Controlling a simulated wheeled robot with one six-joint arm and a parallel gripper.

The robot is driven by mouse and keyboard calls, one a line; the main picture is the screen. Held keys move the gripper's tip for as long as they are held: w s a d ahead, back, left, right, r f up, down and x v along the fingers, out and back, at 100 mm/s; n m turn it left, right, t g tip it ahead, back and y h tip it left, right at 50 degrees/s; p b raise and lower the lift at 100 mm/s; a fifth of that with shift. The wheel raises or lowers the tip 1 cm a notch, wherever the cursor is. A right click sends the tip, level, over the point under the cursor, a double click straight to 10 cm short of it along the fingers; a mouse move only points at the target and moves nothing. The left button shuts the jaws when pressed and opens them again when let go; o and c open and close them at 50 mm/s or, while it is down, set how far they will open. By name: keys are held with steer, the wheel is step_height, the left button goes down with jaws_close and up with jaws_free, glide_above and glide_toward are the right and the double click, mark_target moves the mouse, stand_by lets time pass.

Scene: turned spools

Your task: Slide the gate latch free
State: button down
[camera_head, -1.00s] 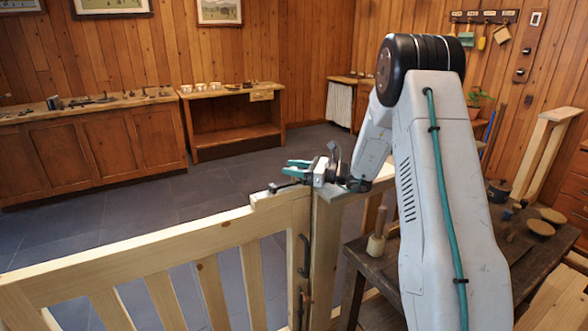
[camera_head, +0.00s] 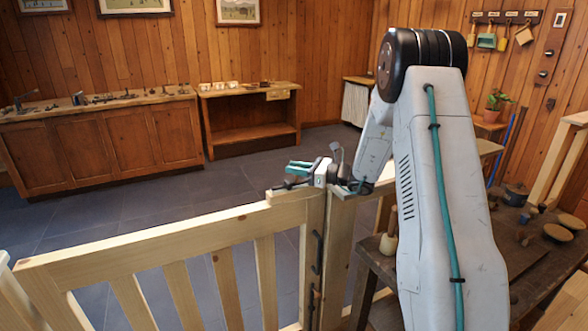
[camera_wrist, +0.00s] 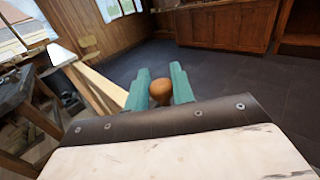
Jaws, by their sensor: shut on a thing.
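The pale wooden gate (camera_head: 150,241) stands beside a wooden post (camera_head: 338,240), its top rail running left from the post. My gripper (camera_head: 291,168) has teal fingers and reaches over the gate's top corner near the post. In the wrist view my gripper (camera_wrist: 160,88) is shut on a round brown wooden knob (camera_wrist: 160,91), which shows between the fingers. A small dark piece, seemingly part of the latch (camera_head: 285,186), shows just below the fingers. Most of the latch is hidden, and I cannot tell how far it is slid.
A dark handle (camera_head: 317,251) is on the gate's edge by the post. A workbench (camera_head: 490,270) with turned wooden pieces stands at the right, close to my arm. Beyond the gate are a long cabinet (camera_head: 102,145), a shelf unit (camera_head: 250,120) and clear dark floor.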

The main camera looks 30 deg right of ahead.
steer(key=c, duration=1.5)
jaws_free()
steer(key=shift+a, duration=0.2)
steer(key=shift+o, duration=1.3)
steer(key=shift+a, duration=0.15)
steer(key=shift+d, duration=0.2)
steer(key=shift+s+d, duration=0.25)
steer(key=v, duration=0.7)
